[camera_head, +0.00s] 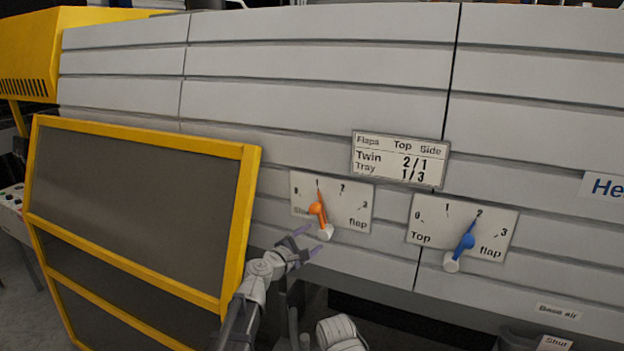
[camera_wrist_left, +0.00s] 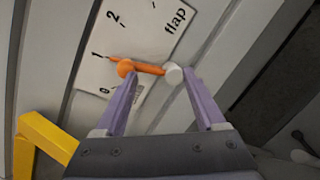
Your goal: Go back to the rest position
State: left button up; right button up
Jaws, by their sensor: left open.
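My left gripper (camera_head: 306,241) is open, just below and left of the orange side-flap knob (camera_head: 317,210) on the grey machine front. In the left wrist view, the two purple fingers of my left gripper (camera_wrist_left: 163,95) stand apart, with the orange knob (camera_wrist_left: 140,68) and its white hub beyond their tips. I cannot tell whether a finger touches the hub. The orange pointer is at 1 on its dial plate (camera_head: 350,207). The blue top-flap knob (camera_head: 464,246) points at 2 on its plate. My right gripper is not clearly in view.
A flap chart (camera_head: 400,159) is mounted above the dials. A yellow-framed dark panel (camera_head: 140,205) stands left of my left arm. Signs reading "Base air" (camera_head: 558,312) and "Shut" (camera_head: 555,343) are at the lower right. Dark space lies under the machine front.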

pick_arm(q)
jog(key=s+a+f+m+g+y, duration=0.25)
jog(key=s+f+m+g, duration=0.25)
jog(key=s+f+m, duration=0.4)
jog(key=s+a+f+m+g+y, duration=0.2)
jog(key=s+a+f+m+g, duration=0.35)
jog(key=s, duration=0.45)
jog(key=s+a+f+m+g+y, duration=0.3)
jog(key=s+a+f+m+y, duration=0.2)
jog(key=s+a, duration=0.4)
jog(key=s+d+f+m+b, duration=0.3)
jog(key=s+d+f+b, duration=0.3)
jog(key=d+f+b, duration=0.6)
jog(key=shift+s+d+f+g+b, duration=0.2)
jog(key=shift+d+f+g+b, duration=0.2)
jog(key=shift+f+b, duration=0.55)
jog(key=shift+r+y, duration=0.1)
jog(key=shift+y, duration=0.15)
